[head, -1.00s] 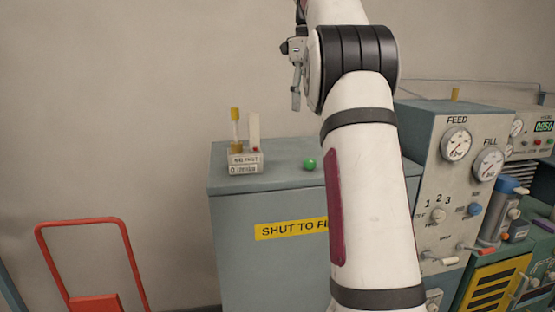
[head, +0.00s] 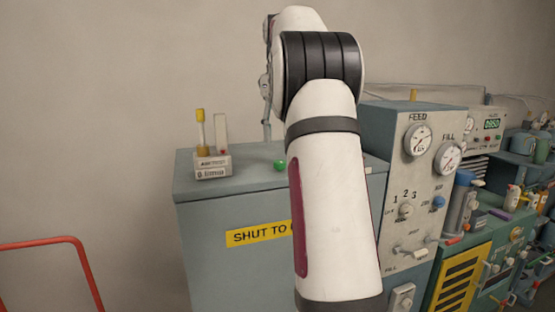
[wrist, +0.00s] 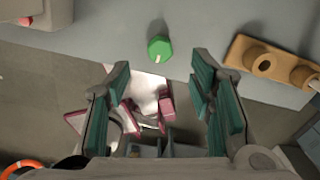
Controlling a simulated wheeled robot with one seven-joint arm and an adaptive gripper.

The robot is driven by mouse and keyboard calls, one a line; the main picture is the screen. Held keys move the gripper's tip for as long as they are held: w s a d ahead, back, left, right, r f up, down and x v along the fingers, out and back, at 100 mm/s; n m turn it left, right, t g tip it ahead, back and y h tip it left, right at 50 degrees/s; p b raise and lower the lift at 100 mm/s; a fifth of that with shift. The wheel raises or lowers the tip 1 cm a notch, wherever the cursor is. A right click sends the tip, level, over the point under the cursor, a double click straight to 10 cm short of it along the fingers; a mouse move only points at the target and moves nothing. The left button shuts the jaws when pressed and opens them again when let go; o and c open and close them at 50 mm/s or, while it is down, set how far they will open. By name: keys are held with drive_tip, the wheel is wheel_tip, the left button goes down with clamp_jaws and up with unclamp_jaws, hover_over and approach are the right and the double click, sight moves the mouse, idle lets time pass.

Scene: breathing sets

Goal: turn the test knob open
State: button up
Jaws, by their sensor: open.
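A green knob (head: 280,165) stands on top of the grey-blue cabinet (head: 225,187), just left of my arm. In the wrist view the green knob (wrist: 159,48) shows a pale mark on its face. No label naming the test knob is readable. My gripper (wrist: 161,72) is open and empty, its teal-padded fingers spread to either side of the picture. The knob appears above the gap between the fingertips, apart from them. In the head view the gripper is mostly hidden behind my arm. A selector knob (head: 405,211) marked 1, 2, 3 sits on the gauge panel.
A labelled block (head: 212,169) with a yellow-capped tube stands left on the cabinet. A tan piece with round openings (wrist: 262,64) lies right of the knob in the wrist view. The gauge panel (head: 390,165) stands right. A red frame (head: 45,241) is at lower left.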

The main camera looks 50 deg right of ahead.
drive_tip(key=shift+f, duration=3.4)
drive_tip(key=c, duration=1.2)
